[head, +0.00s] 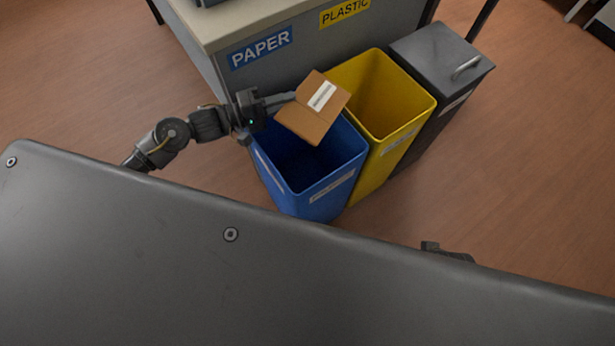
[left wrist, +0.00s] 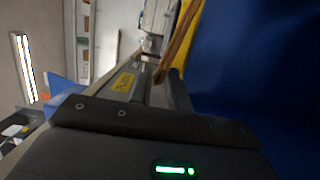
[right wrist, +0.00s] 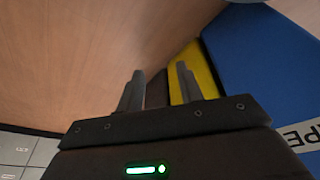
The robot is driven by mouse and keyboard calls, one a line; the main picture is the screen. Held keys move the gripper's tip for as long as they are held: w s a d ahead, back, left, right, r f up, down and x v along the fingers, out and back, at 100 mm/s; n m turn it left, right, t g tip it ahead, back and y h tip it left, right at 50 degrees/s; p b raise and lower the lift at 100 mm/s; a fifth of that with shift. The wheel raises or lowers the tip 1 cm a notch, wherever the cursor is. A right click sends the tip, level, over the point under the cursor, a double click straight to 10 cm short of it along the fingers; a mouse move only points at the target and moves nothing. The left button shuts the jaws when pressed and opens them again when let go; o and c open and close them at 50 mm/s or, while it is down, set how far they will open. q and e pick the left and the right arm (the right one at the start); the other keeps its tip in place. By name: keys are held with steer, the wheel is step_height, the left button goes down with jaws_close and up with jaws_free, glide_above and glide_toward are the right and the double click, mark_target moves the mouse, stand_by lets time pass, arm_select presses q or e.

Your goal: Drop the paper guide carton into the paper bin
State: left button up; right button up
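The paper guide carton (head: 310,112) is a flat brown cardboard box with a white label. It is tilted above the opening of the blue paper bin (head: 322,195). My left gripper (head: 289,98) is shut on the carton's left edge, over the bin's back left rim. In the left wrist view the carton (left wrist: 177,42) shows as a thin brown edge at the fingertips (left wrist: 166,82), with the blue bin filling the right side. My right gripper (right wrist: 158,82) is open and empty in the right wrist view, with the blue bin (right wrist: 265,75) to its right.
The yellow bin (head: 425,95) stands directly right of the blue bin, and a dark grey lidded bin (head: 440,55) stands beyond it. A counter (head: 215,25) with PAPER (head: 260,47) and PLASTIC (head: 344,11) signs is behind. Wooden floor (head: 530,150) is clear at the right.

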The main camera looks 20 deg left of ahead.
arm_select(q)
steer(key=o, duration=0.3)
steer(key=shift+o, duration=0.2)
